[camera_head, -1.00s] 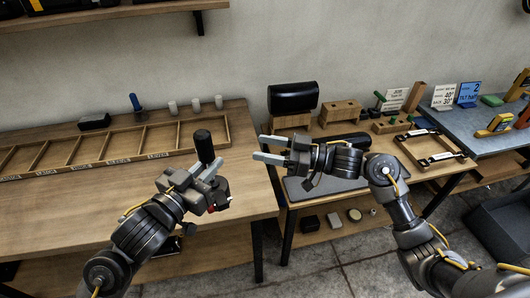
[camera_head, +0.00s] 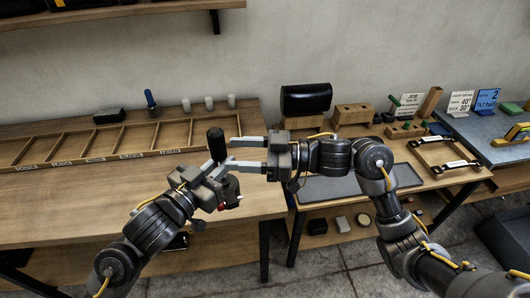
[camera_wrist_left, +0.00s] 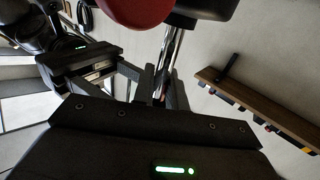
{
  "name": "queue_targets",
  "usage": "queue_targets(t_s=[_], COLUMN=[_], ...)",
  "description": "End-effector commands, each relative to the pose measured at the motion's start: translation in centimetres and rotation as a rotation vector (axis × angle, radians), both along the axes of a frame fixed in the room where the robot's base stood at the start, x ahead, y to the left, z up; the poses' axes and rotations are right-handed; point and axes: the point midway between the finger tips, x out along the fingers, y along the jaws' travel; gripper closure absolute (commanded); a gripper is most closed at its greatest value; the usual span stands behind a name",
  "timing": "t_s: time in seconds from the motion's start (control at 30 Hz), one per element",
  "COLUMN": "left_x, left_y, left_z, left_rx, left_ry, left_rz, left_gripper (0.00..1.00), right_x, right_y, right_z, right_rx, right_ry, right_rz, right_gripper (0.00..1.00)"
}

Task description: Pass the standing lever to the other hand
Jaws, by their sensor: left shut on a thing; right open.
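The standing lever (camera_head: 216,143) has a thick black handle and stands roughly upright in my left gripper (camera_head: 216,168), which is shut on it. In the left wrist view its bright metal rod (camera_wrist_left: 172,48) rises between the left fingers, with a red part (camera_wrist_left: 138,8) and a black part at the top edge. My right gripper (camera_head: 231,153) is open and empty, pointing left. Its fingertips are close beside the lever; I cannot tell whether they touch it. The right gripper also shows at the left of the left wrist view. The lever's lower end is partly hidden by my left gripper.
A long wooden compartment tray (camera_head: 100,163) lies on the left table, with a blue-handled tool (camera_head: 150,98) and several pale cylinders behind it. The right bench holds a black roll (camera_head: 306,98), wooden blocks (camera_head: 353,113) and a grey mat (camera_head: 335,188). A gap separates the tables.

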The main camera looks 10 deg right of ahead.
Motion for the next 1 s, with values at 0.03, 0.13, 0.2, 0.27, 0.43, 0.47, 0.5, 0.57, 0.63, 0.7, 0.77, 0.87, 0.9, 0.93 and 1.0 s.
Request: queue_targets(t_s=[0.03,0.13,0.2,0.27,0.43,0.47,0.5,0.57,0.63,0.7,0.77,0.87,0.9,0.93,1.0], left_x=[0.0,0.0,0.0,0.0,0.0,0.0,0.0,0.0,0.0,0.0,0.0,0.0,0.0,0.0,0.0], left_y=[0.0,0.0,0.0,0.0,0.0,0.0,0.0,0.0,0.0,0.0,0.0,0.0,0.0,0.0,0.0], left_z=[0.2,0.2,0.2,0.2,0.2,0.2,0.2,0.2,0.2,0.2,0.2,0.2,0.2,0.2,0.2], left_rx=[-0.003,-0.003,-0.003,-0.003,-0.003,-0.003,-0.003,-0.003,-0.003,-0.003,-0.003,-0.003,-0.003,-0.003,-0.003], left_ry=[-0.003,-0.003,-0.003,-0.003,-0.003,-0.003,-0.003,-0.003,-0.003,-0.003,-0.003,-0.003,-0.003,-0.003,-0.003], left_rz=[0.000,0.000,0.000,0.000,0.000,0.000,0.000,0.000,0.000,0.000,0.000,0.000,0.000,0.000,0.000], left_gripper=[1.00,1.00,1.00,1.00,1.00,1.00,1.00,1.00,1.00,1.00,1.00,1.00,1.00,1.00,1.00], right_x=[0.1,0.4,0.6,0.7,0.9,0.9,0.9,0.9,0.9,0.9,0.9,0.9,0.9,0.9,0.9], right_y=[1.0,2.4,3.2,3.8,4.6,4.6,4.7,4.7,4.7,4.6,4.6,4.6,4.6,4.6,4.6], right_z=[0.1,0.1,0.0,0.0,0.0,0.0,0.0,0.0,0.0,0.0,0.0,0.0,0.0,0.0,0.0], right_rx=[0.003,0.002,0.002,0.002,0.000,0.000,0.000,0.000,0.000,0.000,0.000,0.000,0.000,0.000,0.000], right_ry=[0.000,0.001,0.001,0.002,-0.001,-0.001,-0.001,-0.001,-0.001,-0.001,-0.001,0.000,0.000,0.000,0.000], right_rz=[0.003,0.002,0.001,0.001,-0.001,-0.001,-0.001,-0.001,-0.001,-0.001,-0.001,-0.001,-0.001,-0.001,-0.001], right_gripper=[0.46,0.46,0.46,0.46,0.46,0.46,0.46,0.46,0.46,0.46,0.53,0.67,0.72,0.76,0.85])
